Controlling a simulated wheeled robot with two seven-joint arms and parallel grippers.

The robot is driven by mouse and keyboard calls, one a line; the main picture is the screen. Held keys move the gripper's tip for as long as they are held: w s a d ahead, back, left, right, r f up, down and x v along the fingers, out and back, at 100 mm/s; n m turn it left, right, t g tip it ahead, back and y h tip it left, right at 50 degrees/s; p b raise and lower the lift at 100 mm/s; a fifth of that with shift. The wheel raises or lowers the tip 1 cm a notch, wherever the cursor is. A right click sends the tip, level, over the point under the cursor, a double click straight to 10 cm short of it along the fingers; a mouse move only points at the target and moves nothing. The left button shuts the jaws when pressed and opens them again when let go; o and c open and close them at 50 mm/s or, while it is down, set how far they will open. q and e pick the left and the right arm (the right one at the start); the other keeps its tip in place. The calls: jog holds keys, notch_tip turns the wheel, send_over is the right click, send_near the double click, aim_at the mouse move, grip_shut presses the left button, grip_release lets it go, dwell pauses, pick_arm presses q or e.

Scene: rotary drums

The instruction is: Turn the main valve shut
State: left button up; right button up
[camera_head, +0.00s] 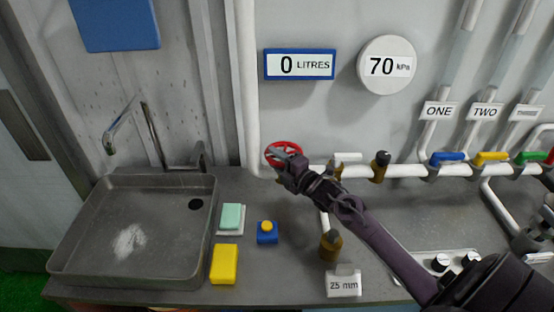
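The red valve wheel (284,145) is on the white pipe, to the right of the sink and below the litres display. My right gripper (279,156) reaches in from the lower right and its fingertips are at the wheel, covering its lower right part. I cannot tell whether the fingers are closed on the rim or just over it. My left gripper is not in view.
A metal sink (70,235) with a tap stands at left. A yellow sponge (224,264), a green soap bar (232,216) and a blue box with a yellow button (267,237) lie on the counter. Blue (448,158), yellow (491,157) and green (533,157) valve handles are at right. The gauge (387,65) reads 70 kPa.

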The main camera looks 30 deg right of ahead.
jog(key=shift+c, duration=0.5)
jog(key=c, duration=0.7)
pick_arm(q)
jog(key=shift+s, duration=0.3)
pick_arm(e)
grip_shut()
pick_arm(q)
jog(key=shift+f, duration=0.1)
pick_arm(e)
jog(key=shift+w+f, duration=0.1)
